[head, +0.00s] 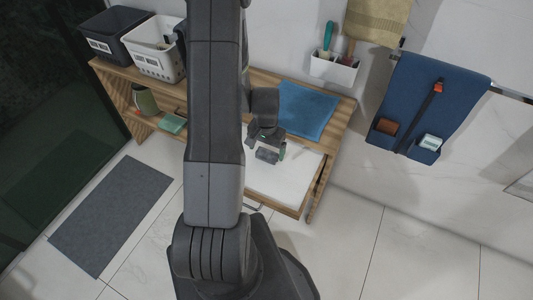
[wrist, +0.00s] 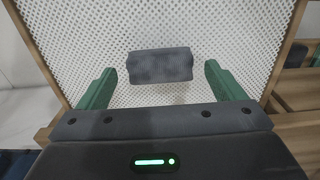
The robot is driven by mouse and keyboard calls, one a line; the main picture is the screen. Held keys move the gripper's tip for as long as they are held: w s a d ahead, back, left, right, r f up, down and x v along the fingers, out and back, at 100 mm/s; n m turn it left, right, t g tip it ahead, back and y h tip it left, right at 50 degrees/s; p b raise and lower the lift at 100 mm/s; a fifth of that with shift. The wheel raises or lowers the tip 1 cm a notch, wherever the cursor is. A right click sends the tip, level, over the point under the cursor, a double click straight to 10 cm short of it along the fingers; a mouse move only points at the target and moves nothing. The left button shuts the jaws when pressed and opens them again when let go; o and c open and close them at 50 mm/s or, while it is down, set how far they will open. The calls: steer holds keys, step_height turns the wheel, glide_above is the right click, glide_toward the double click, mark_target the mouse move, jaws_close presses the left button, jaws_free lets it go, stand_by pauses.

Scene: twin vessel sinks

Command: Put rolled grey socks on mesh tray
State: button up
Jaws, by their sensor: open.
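The rolled grey socks (wrist: 160,66) show in the wrist view as a short dark roll against the white mesh tray (wrist: 85,30), and they appear to rest on it. The tray has a wooden frame. My gripper (wrist: 161,78) is open, with one green finger on each side of the roll and a gap visible on both sides. In the head view my gripper (head: 268,145) is low over the white tray (head: 290,178), which is drawn out of the wooden bench. The socks (head: 267,155) show just below it. My arm hides the tray's left part.
A blue towel (head: 306,108) lies on the bench top (head: 342,112) behind the tray. A dark basket (head: 112,38) and a white basket (head: 150,62) stand at the left end. A white wall caddy (head: 333,73) and a blue hanging organizer (head: 435,90) are at right. A grey mat (head: 110,215) lies on the floor.

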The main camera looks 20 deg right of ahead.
mark_target(266, 152)
step_height(266, 152, up, 8)
steer(key=shift+r, duration=0.15)
stand_by(0.5)
step_height(266, 152, down, 13)
steer(key=shift+r+b, duration=0.2)
steer(key=shift+b, duration=0.25)
steer(key=shift+r, duration=0.25)
steer(key=shift+f, duration=0.1)
